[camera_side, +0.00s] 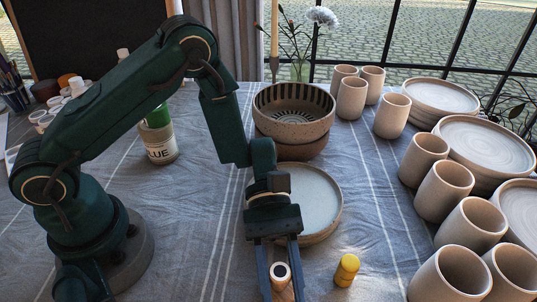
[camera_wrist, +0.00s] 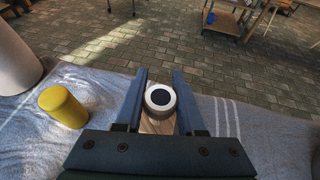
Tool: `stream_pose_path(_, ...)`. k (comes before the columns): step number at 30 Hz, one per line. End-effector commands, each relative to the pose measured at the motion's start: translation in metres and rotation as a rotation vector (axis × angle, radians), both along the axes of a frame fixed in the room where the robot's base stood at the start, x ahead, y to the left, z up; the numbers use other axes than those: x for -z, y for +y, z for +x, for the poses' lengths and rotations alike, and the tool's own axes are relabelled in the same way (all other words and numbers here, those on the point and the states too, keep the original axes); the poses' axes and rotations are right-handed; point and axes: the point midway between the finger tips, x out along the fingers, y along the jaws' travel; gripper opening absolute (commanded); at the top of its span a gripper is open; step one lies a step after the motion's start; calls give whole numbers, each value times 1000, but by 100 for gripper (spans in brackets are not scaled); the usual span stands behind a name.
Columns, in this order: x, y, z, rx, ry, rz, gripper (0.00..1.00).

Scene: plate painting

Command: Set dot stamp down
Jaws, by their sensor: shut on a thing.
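My gripper (camera_side: 281,262) points down near the front edge of the cloth-covered table. It is shut on the dot stamp (camera_side: 281,275), which has a pale round end with a dark centre and a wooden body. In the wrist view the dot stamp (camera_wrist: 160,97) sits between the two blue fingers of my gripper (camera_wrist: 159,85). Its lower end is hidden, so I cannot tell if it touches the cloth.
A yellow cylinder (camera_side: 346,270) stands right of my gripper. A plate (camera_side: 322,215) lies behind it, with stacked bowls (camera_side: 295,113) farther back. Several cups (camera_side: 443,190) and plate stacks (camera_side: 485,143) fill the right side. A glue jar (camera_side: 159,143) stands left.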

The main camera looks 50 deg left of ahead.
Motion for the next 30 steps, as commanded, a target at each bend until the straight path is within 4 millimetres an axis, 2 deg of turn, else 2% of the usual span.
stream_pose_path(12,5,0,0,1,0,-1,0)
stream_pose_path(13,5,0,0,1,-2,-1,49)
stream_pose_path(14,5,0,0,1,-2,-1,61)
stream_pose_path(15,5,0,0,1,-2,-1,68)
stream_pose_path(26,2,0,0,1,-2,-2,68)
stream_pose_path(30,-4,11,10,-4,-4,-5,68)
